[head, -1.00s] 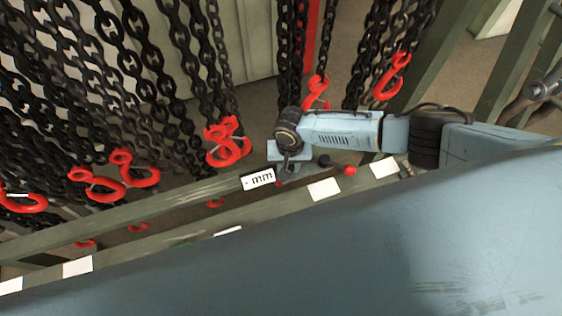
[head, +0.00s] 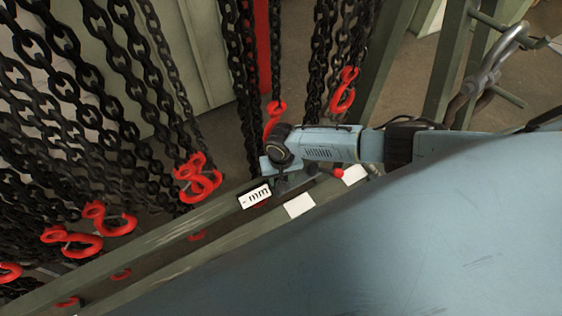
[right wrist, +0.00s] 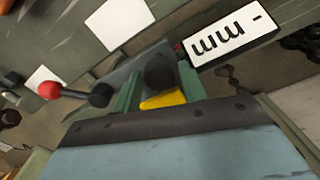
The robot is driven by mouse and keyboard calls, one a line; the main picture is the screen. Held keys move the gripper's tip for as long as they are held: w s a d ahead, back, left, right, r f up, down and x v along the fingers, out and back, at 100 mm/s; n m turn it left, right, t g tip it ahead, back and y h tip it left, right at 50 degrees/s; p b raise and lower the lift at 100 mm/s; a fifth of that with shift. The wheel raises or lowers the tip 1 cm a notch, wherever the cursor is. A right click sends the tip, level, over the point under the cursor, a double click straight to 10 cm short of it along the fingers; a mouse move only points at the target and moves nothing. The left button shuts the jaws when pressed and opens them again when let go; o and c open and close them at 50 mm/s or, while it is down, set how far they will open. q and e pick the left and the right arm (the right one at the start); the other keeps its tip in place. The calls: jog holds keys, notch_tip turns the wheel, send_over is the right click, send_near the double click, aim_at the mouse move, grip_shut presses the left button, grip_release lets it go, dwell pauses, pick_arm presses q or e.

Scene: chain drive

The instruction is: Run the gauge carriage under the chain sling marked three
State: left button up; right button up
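The gauge carriage (head: 312,170) sits on the dark green rails, with a red ball-ended lever (head: 338,173). A white plate with black marks like "mm" (head: 256,195) is beside it, and it also shows in the right wrist view (right wrist: 232,45). My right gripper (head: 284,176) is down at the carriage. In the right wrist view, a black knob (right wrist: 160,72) sits between its greenish fingers, with a yellow piece below. Black chain slings with red hooks (head: 197,180) hang behind. I can read no number three on any sling. My left gripper is not in view.
Blank-looking white plates (head: 299,205) lie along the front rail (head: 215,240). More red hooks hang at the left (head: 72,243) and right (head: 343,92), near the rail. A red post (head: 264,60) and green frame posts (head: 380,55) stand behind. A large shackle (head: 490,75) is at upper right.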

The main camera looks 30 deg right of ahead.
notch_tip(320, 180, up, 13)
jog(key=p, duration=0.2)
jog(key=shift+r, duration=0.2)
dwell(0.6)
